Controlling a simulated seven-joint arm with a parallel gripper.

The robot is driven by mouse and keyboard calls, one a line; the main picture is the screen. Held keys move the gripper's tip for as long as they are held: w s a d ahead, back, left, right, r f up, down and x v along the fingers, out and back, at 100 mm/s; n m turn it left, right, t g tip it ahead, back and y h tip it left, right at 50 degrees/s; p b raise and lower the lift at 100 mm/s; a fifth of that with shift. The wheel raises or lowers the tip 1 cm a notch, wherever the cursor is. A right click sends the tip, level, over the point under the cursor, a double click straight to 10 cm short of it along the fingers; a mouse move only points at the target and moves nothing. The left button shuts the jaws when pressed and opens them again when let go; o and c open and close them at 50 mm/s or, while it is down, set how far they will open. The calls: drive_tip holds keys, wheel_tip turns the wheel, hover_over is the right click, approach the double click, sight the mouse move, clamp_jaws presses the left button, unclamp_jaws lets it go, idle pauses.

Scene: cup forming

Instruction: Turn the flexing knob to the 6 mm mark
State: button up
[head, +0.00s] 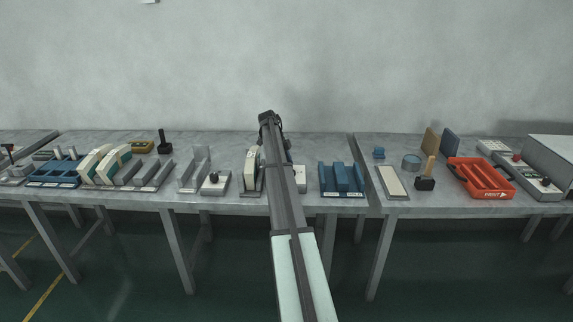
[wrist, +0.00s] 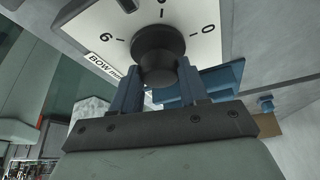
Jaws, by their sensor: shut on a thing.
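In the wrist view the round black knob (wrist: 158,50) stands on a white dial plate (wrist: 205,20). The plate carries a 6 with a tick on the left, a 0 with a tick on the right and a tick between them. My gripper (wrist: 161,84) has its two blue fingers shut on the knob, one on each side. I cannot make out where the knob points. In the head view my arm hides the knob and gripper; a pale part of a device (head: 299,178) shows just right of the arm.
A blue slotted tray (head: 342,194) stands right of my arm. A cream-sided upright device (head: 251,170) stands close on its left, with a grey block with a black knob (head: 215,184) further left. An orange tray (head: 480,178) is far right.

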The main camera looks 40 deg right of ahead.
drive_tip(key=m, duration=0.2)
drive_tip(key=m+y, duration=0.1)
drive_tip(key=m, duration=0.1)
drive_tip(key=shift+w+d+m+g+y, duration=0.1)
drive_tip(key=shift+d+m+g+y, duration=0.1)
drive_tip(key=shift+m+g+y, duration=0.1)
drive_tip(key=shift+m+y, duration=0.8)
drive_tip(key=shift+m, duration=1.2)
drive_tip(key=o, duration=1.1)
drive_tip(key=shift+c, duration=0.2)
drive_tip(key=shift+w+d+r, duration=0.1)
drive_tip(key=shift+w+r, duration=0.05)
drive_tip(key=shift+r, duration=0.25)
drive_tip(key=shift+w+d+r, duration=0.1)
drive_tip(key=shift+w+r, duration=0.05)
drive_tip(key=shift+w, duration=0.2)
drive_tip(key=w+d, duration=0.2)
drive_tip(key=w, duration=0.9)
drive_tip(key=shift+d, duration=0.35)
